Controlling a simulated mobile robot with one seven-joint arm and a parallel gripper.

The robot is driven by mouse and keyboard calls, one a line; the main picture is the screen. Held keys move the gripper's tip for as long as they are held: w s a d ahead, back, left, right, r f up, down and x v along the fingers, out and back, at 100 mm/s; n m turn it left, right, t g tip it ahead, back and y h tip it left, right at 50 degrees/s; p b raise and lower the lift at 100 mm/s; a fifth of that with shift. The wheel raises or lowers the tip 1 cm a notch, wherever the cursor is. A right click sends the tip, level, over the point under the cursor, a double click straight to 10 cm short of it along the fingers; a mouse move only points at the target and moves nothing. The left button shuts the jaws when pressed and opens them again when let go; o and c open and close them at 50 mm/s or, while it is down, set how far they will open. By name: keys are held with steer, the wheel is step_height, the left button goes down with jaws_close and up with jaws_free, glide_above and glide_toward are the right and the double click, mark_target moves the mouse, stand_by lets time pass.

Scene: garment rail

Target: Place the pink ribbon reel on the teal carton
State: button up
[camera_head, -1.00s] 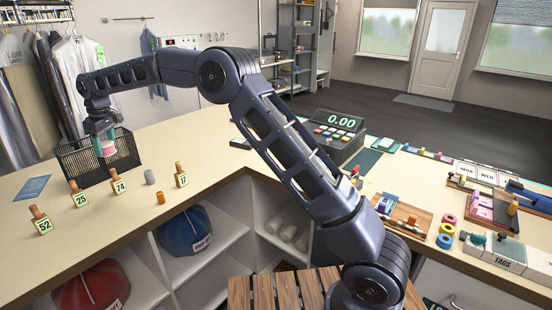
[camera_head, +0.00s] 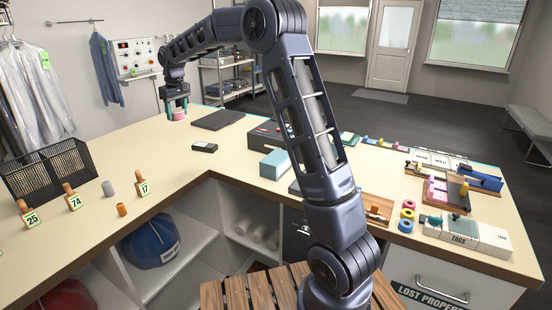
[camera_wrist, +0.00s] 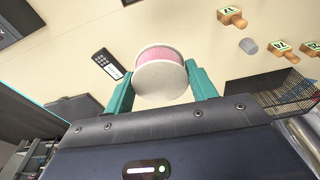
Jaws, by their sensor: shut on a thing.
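The pink ribbon reel (camera_head: 179,114) is in my gripper (camera_head: 177,102), over the far edge of the counter in the head view. In the wrist view the reel (camera_wrist: 161,57), pink with pale flanges, sits between the two teal fingers of my gripper (camera_wrist: 160,80), which is shut on it. The teal carton (camera_head: 275,164) is a pale teal box on the counter, right of my gripper and nearer the camera, beside the dark till. Its top looks bare. My arm passes just to its right.
The dark till (camera_head: 268,133) stands behind the carton, partly hidden by my arm. A flat dark pad (camera_head: 218,120) and a small black device (camera_head: 204,147) lie between reel and carton. A black mesh basket (camera_head: 48,172) and numbered tags (camera_head: 74,202) are at left.

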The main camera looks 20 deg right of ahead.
steer(key=d+r+m, duration=0.1)
steer(key=d+m, duration=0.3)
steer(key=d, duration=1.5)
steer(key=m+h, duration=0.1)
steer(key=m, duration=0.3)
glide_above(276, 157)
steer(key=shift+t, duration=0.3)
step_height(276, 157, down, 20)
steer(key=shift+s+f, duration=0.1)
steer(key=o, duration=0.7)
steer(key=shift+f, duration=0.1)
steer(key=shift+o, duration=1.4)
